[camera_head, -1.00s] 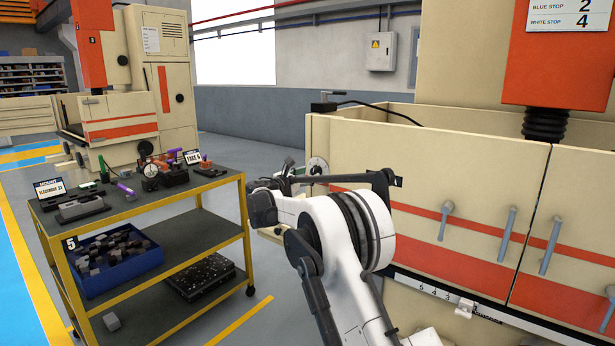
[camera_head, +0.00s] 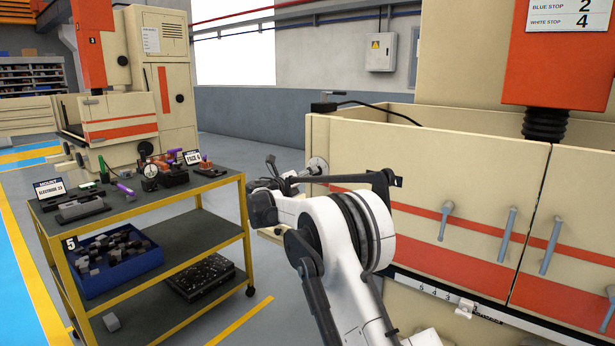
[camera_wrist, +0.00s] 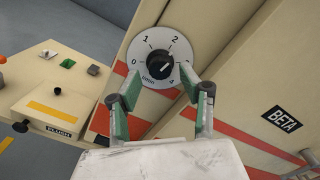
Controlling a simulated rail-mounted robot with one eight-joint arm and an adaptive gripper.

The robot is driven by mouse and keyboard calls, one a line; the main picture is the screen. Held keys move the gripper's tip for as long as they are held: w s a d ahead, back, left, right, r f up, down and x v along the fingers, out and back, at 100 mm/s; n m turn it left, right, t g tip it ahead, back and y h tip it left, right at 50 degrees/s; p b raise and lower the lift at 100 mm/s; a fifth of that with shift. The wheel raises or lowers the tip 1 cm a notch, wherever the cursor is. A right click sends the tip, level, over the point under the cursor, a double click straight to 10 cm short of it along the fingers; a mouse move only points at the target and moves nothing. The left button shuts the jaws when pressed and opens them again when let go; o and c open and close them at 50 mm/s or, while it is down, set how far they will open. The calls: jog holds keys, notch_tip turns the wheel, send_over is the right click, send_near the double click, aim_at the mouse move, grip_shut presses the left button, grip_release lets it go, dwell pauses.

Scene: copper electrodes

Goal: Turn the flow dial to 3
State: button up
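The flow dial shows in the wrist view as a round pale plate (camera_wrist: 180,85) with a black knob (camera_wrist: 159,65) at its middle.
A panel with a black "FLUSH" knob (camera_wrist: 56,92) and small coloured buttons is at the wrist view's left. A "BETA" label (camera_wrist: 283,118) is on the right. A trolley (camera_head: 150,205) with parts stands left of my arm.

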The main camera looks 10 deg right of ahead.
jog(key=shift+x, duration=1)
jog(key=shift+c, duration=0.3)
jog(key=c, duration=0.8)
jog(key=shift+o, duration=0.2)
jog(key=m, duration=0.8)
jog(key=shift+m, duration=0.3)
jog(key=o, duration=0.9)
jog(key=shift+a, duration=0.1)
